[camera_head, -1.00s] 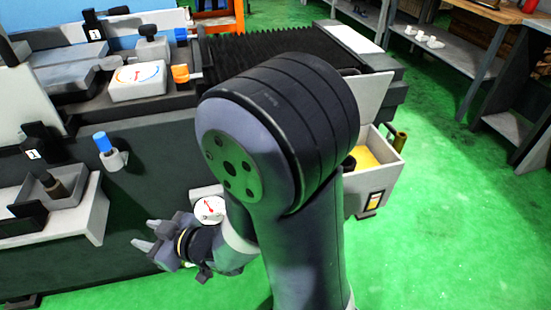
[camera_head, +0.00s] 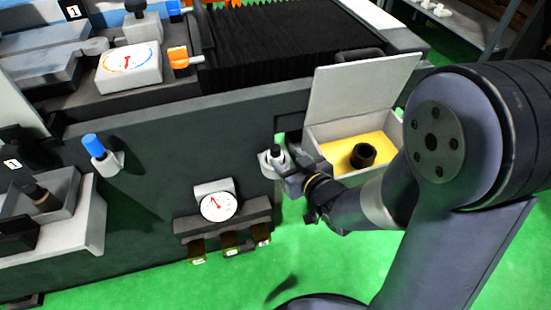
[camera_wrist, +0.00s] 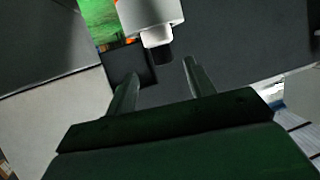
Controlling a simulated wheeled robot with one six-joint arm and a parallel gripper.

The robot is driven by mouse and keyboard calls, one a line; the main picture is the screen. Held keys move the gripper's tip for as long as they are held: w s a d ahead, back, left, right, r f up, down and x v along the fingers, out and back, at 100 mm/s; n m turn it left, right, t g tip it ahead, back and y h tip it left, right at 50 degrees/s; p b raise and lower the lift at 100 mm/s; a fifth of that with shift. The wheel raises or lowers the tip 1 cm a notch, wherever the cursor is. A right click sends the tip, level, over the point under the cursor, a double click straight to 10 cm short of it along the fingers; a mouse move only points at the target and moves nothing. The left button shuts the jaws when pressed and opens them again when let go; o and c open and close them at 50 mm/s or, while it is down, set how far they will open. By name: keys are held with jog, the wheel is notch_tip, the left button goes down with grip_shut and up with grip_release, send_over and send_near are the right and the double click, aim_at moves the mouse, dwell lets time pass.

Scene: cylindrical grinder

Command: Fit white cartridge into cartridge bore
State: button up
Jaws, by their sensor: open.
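A white piece with a black tip (camera_head: 276,155), which looks like the white cartridge, stands in a light grey holder (camera_head: 270,170) on the machine's front. The wrist view shows its white part (camera_wrist: 157,38) and black end (camera_wrist: 163,54) beyond the fingers, between their lines. My gripper (camera_head: 287,168) is beside it at its lower right. In the wrist view my gripper (camera_wrist: 160,78) has its two fingers apart, with nothing held between them. A black round piece with a dark top (camera_head: 363,155) stands in the open box; I cannot tell if it is the cartridge bore.
The open box (camera_head: 325,134) has a yellow floor and a raised lid (camera_head: 360,88) close to my gripper. A dial gauge (camera_head: 218,206) and a small ledge are left of it. A blue-topped piece (camera_head: 94,146) sits in another holder. A grey tray (camera_head: 68,205) is far left.

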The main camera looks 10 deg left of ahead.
aim_at(278, 152)
jog(key=shift+x, duration=0.75)
jog(key=x, duration=0.5)
jog(key=shift+a, duration=0.15)
grip_shut()
